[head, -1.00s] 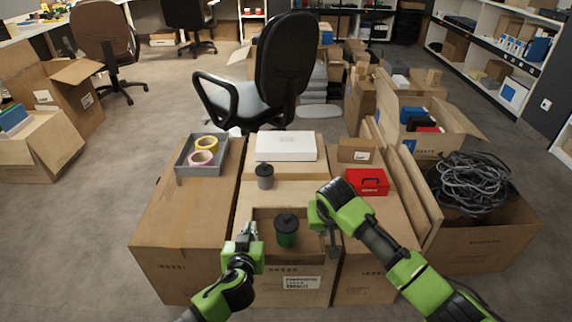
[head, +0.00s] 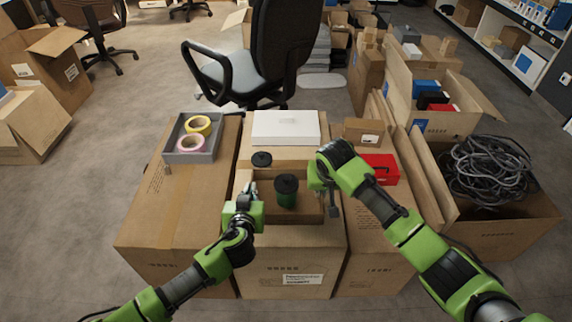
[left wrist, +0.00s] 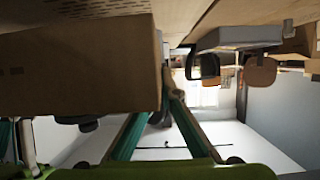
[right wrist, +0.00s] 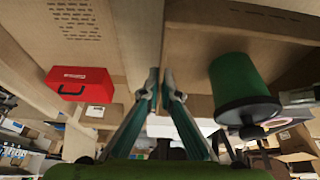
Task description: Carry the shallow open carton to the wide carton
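The shallow open carton (head: 316,214) is in the middle of the head view, above the front of the middle closed carton (head: 290,255). A green cup with a black lid (head: 287,192) stands in it; it also shows in the right wrist view (right wrist: 238,85). My left gripper (head: 246,204) is shut on its left wall, and the wall shows close up in the left wrist view (left wrist: 80,65). My right gripper (head: 324,190) is shut on its right wall. The left closed carton (head: 180,215) looks widest; I cannot tell surely which is the wide carton.
A grey tray (head: 175,157) with two tape rolls stands on the left carton. A red case (head: 380,168) and small brown box (head: 362,131) sit on the right. A chair (head: 270,60) stands behind.

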